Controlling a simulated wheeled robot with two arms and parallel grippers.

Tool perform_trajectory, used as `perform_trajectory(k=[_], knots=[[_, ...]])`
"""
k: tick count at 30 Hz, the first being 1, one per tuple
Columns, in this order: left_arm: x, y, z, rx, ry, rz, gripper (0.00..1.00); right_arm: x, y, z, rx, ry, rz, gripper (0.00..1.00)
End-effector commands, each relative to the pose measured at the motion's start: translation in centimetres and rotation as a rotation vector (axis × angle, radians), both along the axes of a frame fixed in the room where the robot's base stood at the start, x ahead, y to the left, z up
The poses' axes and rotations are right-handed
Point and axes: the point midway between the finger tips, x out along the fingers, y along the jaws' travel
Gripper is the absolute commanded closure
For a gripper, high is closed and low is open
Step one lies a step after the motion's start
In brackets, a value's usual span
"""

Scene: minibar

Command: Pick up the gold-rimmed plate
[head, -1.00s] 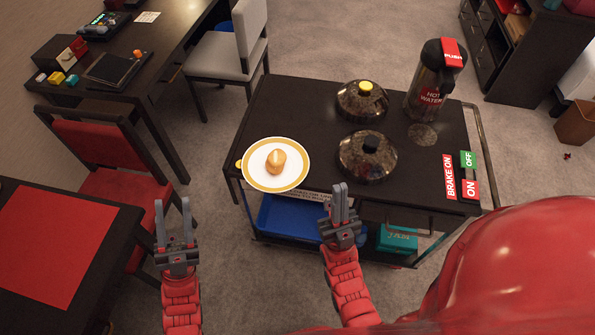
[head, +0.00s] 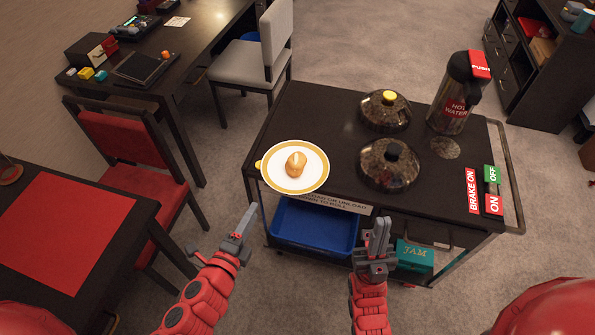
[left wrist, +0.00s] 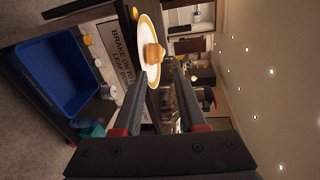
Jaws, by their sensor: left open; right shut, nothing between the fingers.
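The gold-rimmed plate (head: 272,181) is white with a gold band. It lies on the left front corner of the dark cart top, with a bread roll (head: 296,165) on it. My left gripper (head: 243,226) is in front of and below the plate, apart from it. It is open and empty. In the left wrist view the plate (left wrist: 152,76) with the roll shows beyond the two spread fingers (left wrist: 152,100). My right gripper (head: 378,238) is shut and empty, in front of the cart, right of the plate.
Two dark pot lids (head: 390,168) and a hot water flask (head: 459,95) stand on the cart (head: 330,130). A blue bin (head: 310,226) and a teal jam box (head: 414,256) sit below. A red chair (head: 133,160) stands at the left.

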Motion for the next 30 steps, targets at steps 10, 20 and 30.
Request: perform_trajectory(k=[10, 20, 30], knots=[[0.1, 0.5, -3.4, 0.226, 0.042, 0.054, 0.59, 0.0, 0.0, -2.1, 0.0, 0.0, 0.0, 1.0], [5.0, -0.9, -4.4, 0.221, 0.044, 0.054, 0.59, 0.0, 0.0, -3.2, 0.0, 0.0, 0.0, 1.0], [9.7, -2.1, -5.6, 0.218, 0.045, 0.058, 0.59, 0.0, 0.0, -3.2, 0.0, 0.0, 0.0, 1.0]])
